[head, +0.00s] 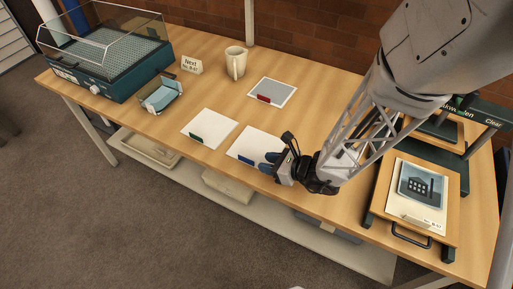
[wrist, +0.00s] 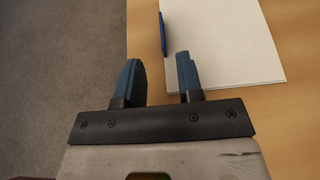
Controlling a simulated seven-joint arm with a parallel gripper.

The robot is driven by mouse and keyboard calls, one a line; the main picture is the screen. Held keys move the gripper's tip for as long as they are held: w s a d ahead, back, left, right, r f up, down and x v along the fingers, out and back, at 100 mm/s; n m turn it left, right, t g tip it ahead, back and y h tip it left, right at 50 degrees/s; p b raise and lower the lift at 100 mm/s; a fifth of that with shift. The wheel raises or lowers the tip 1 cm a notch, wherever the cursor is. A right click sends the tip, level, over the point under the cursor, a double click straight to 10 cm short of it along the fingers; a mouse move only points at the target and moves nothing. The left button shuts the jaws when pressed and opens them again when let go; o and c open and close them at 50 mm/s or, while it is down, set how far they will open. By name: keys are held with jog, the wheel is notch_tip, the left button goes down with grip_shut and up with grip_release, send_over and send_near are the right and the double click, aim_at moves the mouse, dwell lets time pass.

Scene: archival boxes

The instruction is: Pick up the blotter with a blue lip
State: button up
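The blotter with a blue lip is a white sheet (head: 247,144) lying flat near the front edge of the table, beside my gripper (head: 269,162). The lip lies just beyond the fingertips, roughly in line with the gap. I cannot tell the gripper's height over the table.
A white blotter with a green lip (head: 210,126) lies to the left, and a grey one with a red lip (head: 273,92) behind. A mug (head: 236,62), a sign (head: 191,65) and a clear-covered machine (head: 110,60) stand further left. A wooden press (head: 380,215) stands right.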

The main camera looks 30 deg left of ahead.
jog(key=shift+x, duration=0.95)
jog(key=shift+a, duration=0.15)
jog(key=shift+x, duration=2.45)
jog(key=shift+w, duration=0.15)
jog(key=shift+c, duration=0.3)
grip_shut()
